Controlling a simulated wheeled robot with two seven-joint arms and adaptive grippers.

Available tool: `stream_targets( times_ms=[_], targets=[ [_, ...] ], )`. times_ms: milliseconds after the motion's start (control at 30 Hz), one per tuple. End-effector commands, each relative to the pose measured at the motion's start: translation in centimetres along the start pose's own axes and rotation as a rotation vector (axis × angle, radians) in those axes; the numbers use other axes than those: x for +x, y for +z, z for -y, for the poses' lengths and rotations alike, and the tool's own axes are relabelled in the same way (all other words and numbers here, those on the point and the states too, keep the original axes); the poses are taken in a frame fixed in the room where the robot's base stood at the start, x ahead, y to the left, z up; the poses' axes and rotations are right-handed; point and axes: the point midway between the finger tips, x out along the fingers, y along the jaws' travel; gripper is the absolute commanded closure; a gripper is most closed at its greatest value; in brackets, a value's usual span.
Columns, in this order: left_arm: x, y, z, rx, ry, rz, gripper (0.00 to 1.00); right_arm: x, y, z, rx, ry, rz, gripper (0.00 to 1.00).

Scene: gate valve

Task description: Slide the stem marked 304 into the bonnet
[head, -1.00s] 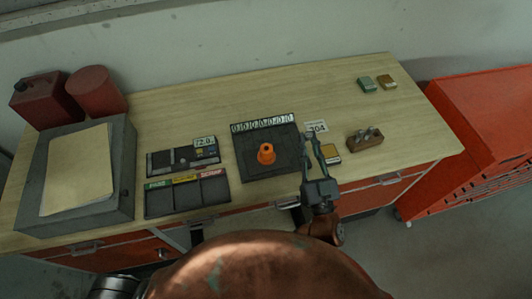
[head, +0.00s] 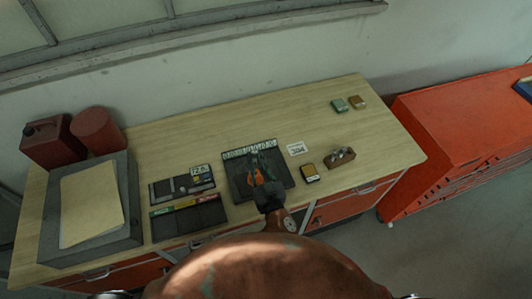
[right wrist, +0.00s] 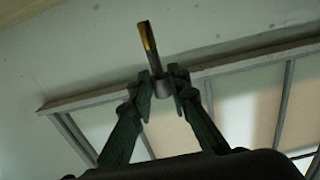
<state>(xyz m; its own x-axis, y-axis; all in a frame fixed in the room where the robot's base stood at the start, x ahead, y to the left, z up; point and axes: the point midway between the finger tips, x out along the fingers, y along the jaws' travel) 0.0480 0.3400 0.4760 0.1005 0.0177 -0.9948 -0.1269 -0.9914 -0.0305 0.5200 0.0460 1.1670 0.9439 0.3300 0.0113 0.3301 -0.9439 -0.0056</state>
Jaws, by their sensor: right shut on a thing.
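In the right wrist view the gripper (right wrist: 163,87) is shut on a slim stem (right wrist: 153,58). The stem is grey near the fingers, with a brass-yellow end pointing away from them. No marking is readable on it. A white card marked 304 (head: 298,148) lies right of the mat. I cannot tell the gap between stem and bonnet. My left gripper is not in view.
The table's (head: 225,121) back middle is clear.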

Motion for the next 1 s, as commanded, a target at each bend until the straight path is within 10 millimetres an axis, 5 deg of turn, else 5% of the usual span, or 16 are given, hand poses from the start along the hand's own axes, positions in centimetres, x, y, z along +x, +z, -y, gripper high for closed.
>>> stream_targets(
  times_ms=[267,1000],
  targets=[
    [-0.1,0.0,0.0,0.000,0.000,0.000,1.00,0.2,0.5,0.5,-0.005,-0.001,0.013,1.00],
    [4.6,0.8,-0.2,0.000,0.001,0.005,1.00,0.1,5.5,0.4,-0.004,-0.001,0.013,1.00]
  ],
)
